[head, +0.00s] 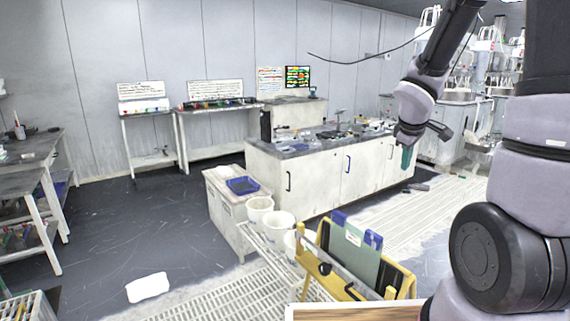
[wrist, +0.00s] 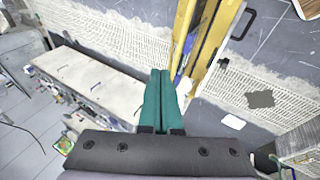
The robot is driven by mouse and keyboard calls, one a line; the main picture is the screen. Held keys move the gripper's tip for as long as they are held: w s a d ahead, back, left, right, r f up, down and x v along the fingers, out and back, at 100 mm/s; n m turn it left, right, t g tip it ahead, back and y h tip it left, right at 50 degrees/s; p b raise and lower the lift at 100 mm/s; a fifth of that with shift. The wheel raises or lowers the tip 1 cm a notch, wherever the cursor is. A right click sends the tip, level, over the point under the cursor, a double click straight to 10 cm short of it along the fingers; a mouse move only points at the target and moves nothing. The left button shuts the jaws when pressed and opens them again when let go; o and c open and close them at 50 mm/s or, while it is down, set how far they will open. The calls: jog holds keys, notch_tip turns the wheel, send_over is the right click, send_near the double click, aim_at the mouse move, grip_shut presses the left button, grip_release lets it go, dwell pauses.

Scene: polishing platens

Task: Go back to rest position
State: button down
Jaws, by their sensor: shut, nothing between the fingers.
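My gripper (head: 407,157) hangs from my raised arm at the right of the head view, in front of the long white cabinet bench. In the wrist view my gripper (wrist: 165,76) shows two teal fingers lying side by side. They are shut, with nothing between them. In the head view the fingers are small and partly hidden behind my wrist. The gripper appears to touch nothing.
A yellow frame (head: 345,270) with a greenish panel stands in front, and shows in the wrist view (wrist: 184,28). White buckets (head: 280,228) stand beside it. The white cabinet bench (head: 318,172) is behind. Open dark floor (head: 120,230) lies at left.

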jog(key=s+a+r+m+y, duration=0.1)
jog(key=s+a+r+m, duration=0.2)
jog(key=s+r, duration=0.3)
jog(key=s+a+r+m+t+y, duration=0.1)
jog(key=s+a+r+m+y, duration=0.1)
jog(key=s+r+m, duration=0.3)
jog(key=s+a+r+m+t+y, duration=0.1)
jog(key=s+a+r+m, duration=0.3)
jog(key=s+r, duration=0.3)
jog(key=shift+s+y, duration=0.3)
jog(key=shift+s, duration=0.4)
